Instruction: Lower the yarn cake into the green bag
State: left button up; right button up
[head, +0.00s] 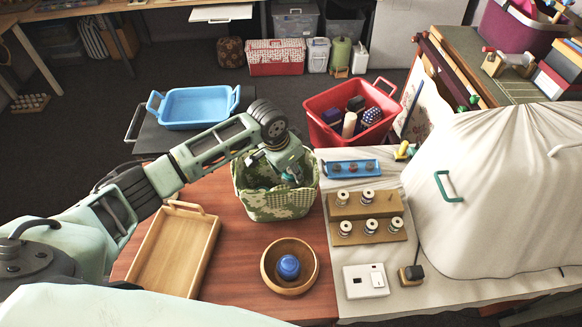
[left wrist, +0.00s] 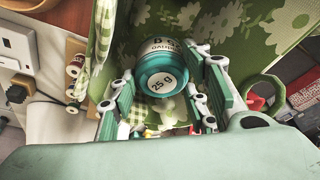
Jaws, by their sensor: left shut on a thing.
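The green bag (head: 275,207) stands on the wooden table, with white flowers and a checked lining. My left gripper (head: 288,172) reaches down into its open top. In the left wrist view, the gripper (left wrist: 172,100) is shut on the teal yarn cake (left wrist: 165,72), which carries a "25 g" label. The bag's flowered wall (left wrist: 240,25) rises behind and beside the cake. In the head view the cake is mostly hidden by the gripper, and the bag's floor is largely hidden. My right gripper is not in view.
A wooden tray (head: 203,252) lies left of the bag. A wooden bowl (head: 268,279) with a blue ball (head: 289,266) stands in front. Right are a blue tray (head: 337,173) and spool racks (head: 345,208). A red basket (head: 318,131) and blue basket (head: 197,123) stand behind.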

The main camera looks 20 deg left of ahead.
aim_at(291, 185)
pick_arm(q)
jog(key=shift+f+b, duration=1.45)
jog(key=shift+f, duration=1.9)
jog(key=shift+f+b, duration=0.5)
jog(key=shift+f, duration=0.1)
jog(key=o, duration=1.2)
jog(key=v, duration=1.2)
jog(key=shift+d+r, duration=0.1)
